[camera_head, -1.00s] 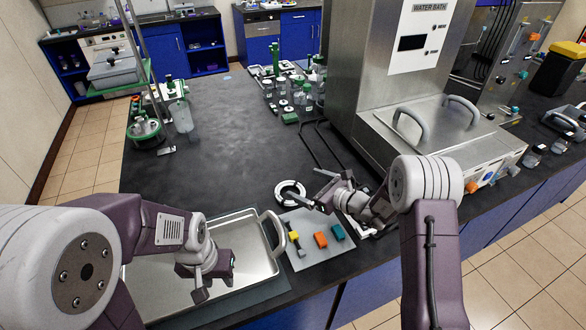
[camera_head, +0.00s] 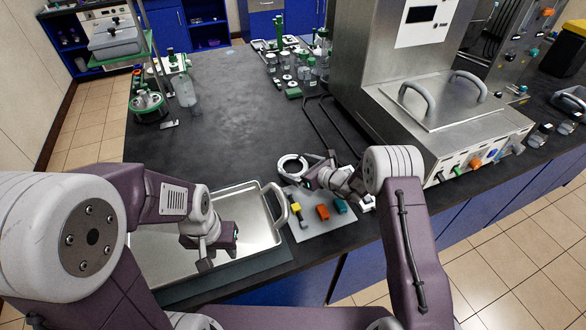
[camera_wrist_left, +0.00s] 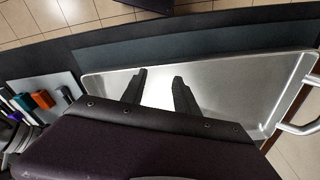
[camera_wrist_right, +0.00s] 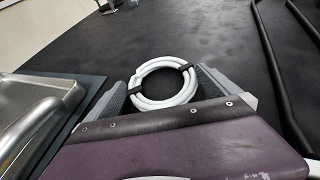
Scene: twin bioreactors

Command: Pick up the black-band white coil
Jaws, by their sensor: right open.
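The white coil with black bands (camera_head: 281,164) lies on the dark bench just behind the grey mat. It also shows in the right wrist view (camera_wrist_right: 165,104) as a ring with dark bands on two sides. My right gripper (camera_wrist_right: 158,88) is open, with its fingers on either side of the coil in that view. In the head view my right gripper (camera_head: 312,168) is at the coil's right edge; I cannot tell whether it touches. My left gripper (camera_head: 207,258) is over the metal tray (camera_head: 262,225). Its fingers (camera_wrist_left: 158,86) are apart and empty in the left wrist view.
A grey mat (camera_head: 313,232) with yellow, orange and teal pieces lies in front of the coil. The water bath (camera_head: 400,110) stands to the right, with dark bent rods (camera_head: 325,125) beside it. Glassware (camera_head: 300,75) stands far back. The middle bench is clear.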

